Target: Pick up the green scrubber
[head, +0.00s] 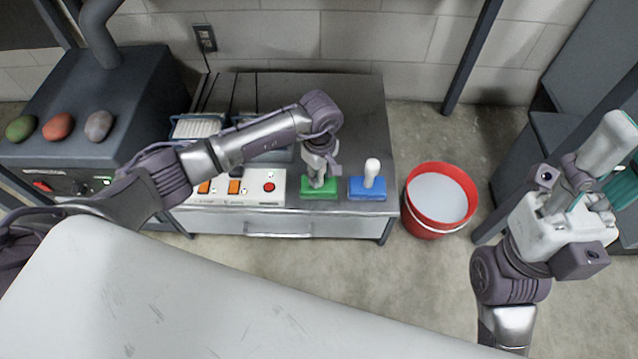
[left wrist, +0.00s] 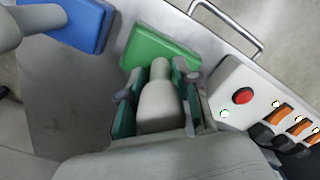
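The green scrubber (head: 319,193) has a flat green block and an upright pale handle, and stands on the grey metal bench top. It also shows in the left wrist view (left wrist: 160,50). My left gripper (head: 318,172) is over it, pointing down. In the left wrist view its fingers (left wrist: 157,92) stand on either side of the handle, with what look like narrow gaps, so it appears open around it. My right gripper (head: 618,180) is raised at the right, away from the bench; its finger opening is unclear.
A blue scrubber (head: 368,188) with a pale handle stands close right of the green one. A control panel (head: 236,189) with a red button is close left. A red bucket (head: 437,200) stands right of the bench (head: 360,110). Three egg-shaped things sit on the dark machine (head: 85,140).

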